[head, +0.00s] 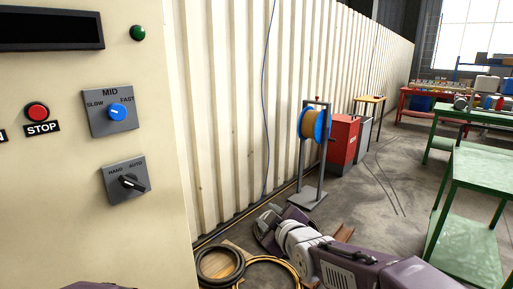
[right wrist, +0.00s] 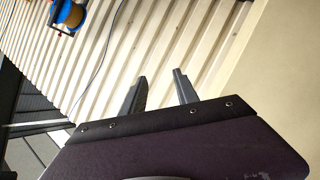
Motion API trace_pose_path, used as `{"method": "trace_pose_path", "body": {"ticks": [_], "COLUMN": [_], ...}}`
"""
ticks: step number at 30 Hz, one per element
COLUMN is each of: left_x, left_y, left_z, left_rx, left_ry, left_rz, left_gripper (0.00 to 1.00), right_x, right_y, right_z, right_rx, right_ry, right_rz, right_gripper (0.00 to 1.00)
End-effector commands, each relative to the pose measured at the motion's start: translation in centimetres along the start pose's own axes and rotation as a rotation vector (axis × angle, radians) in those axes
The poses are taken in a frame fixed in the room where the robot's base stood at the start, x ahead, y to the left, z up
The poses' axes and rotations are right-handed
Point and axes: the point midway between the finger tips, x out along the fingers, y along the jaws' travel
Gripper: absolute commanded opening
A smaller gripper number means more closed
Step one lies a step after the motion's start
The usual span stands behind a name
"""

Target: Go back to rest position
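My right arm comes in from the lower right of the head view, with its gripper (head: 268,226) out in front of the corrugated wall, right of the control cabinet. In the right wrist view the two dark fingers of the right gripper (right wrist: 159,77) stand apart with nothing between them, and the wall shows behind. A purple sliver of my own body shows at the bottom left edge of the head view. My left gripper is not in view.
A cream control cabinet (head: 60,210) with a blue speed knob (head: 117,112) and a red stop button (head: 37,111) stands close at left. A cable reel (head: 316,125), a red machine (head: 343,140) and green tables (head: 480,165) stand further off. Hoses (head: 220,278) lie on the floor.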

Motion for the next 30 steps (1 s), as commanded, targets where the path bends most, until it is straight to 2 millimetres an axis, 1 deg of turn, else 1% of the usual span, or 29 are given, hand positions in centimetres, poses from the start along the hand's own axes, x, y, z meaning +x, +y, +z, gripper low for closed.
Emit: {"method": "trace_pose_path", "body": {"ticks": [1,2,3,5,6,8,9,11,12,14,15,17,18,19,21,23,27,30], "left_x": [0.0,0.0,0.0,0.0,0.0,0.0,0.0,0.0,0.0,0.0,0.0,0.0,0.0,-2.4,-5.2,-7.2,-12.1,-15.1], "left_y": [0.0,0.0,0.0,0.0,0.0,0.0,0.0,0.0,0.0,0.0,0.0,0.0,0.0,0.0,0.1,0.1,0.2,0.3], "left_z": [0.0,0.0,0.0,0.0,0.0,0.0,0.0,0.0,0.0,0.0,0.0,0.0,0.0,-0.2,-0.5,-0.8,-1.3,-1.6], "left_rx": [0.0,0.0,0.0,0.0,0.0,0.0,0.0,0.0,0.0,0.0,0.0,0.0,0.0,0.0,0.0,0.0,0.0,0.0], "left_ry": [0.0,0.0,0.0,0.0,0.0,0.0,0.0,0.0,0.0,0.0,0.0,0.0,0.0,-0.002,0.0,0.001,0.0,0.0], "left_rz": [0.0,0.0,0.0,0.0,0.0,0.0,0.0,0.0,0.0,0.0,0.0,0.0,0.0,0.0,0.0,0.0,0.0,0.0], "left_gripper": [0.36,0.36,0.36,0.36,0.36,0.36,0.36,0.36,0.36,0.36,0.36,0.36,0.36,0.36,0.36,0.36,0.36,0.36], "right_x": [-0.5,-0.9,-1.8,-3.6,-5.0,-7.1,-8.5,-10.7,-12.1,-14.3,-15.8,-18.1,-19.1,-19.7,-20.5,-21.1,-22.7,-23.7], "right_y": [0.0,-0.3,-1.0,-2.5,-3.7,-5.7,-7.1,-9.3,-10.8,-13.0,-14.4,-16.3,-16.9,-15.2,-13.5,-12.2,-9.1,-7.2], "right_z": [4.9,7.7,11.3,16.0,18.7,21.9,23.6,25.6,26.6,27.7,28.3,28.9,29.0,27.2,25.2,23.8,20.3,18.1], "right_rx": [0.065,0.111,0.178,0.283,0.353,0.452,0.514,0.601,0.653,0.725,0.776,0.868,0.953,0.957,0.951,0.95,0.948,0.948], "right_ry": [-0.115,-0.184,-0.276,-0.409,-0.493,-0.607,-0.68,-0.782,-0.846,-0.941,-1.008,-1.119,-1.186,-1.176,-1.171,-1.17,-1.169,-1.168], "right_rz": [-0.015,-0.029,-0.048,-0.078,-0.097,-0.124,-0.142,-0.168,-0.186,-0.213,-0.226,-0.231,-0.203,-0.195,-0.198,-0.198,-0.198,-0.198], "right_gripper": [0.36,0.36,0.36,0.36,0.36,0.36,0.36,0.36,0.36,0.36,0.36,0.36,0.36,0.36,0.36,0.36,0.36,0.36]}}
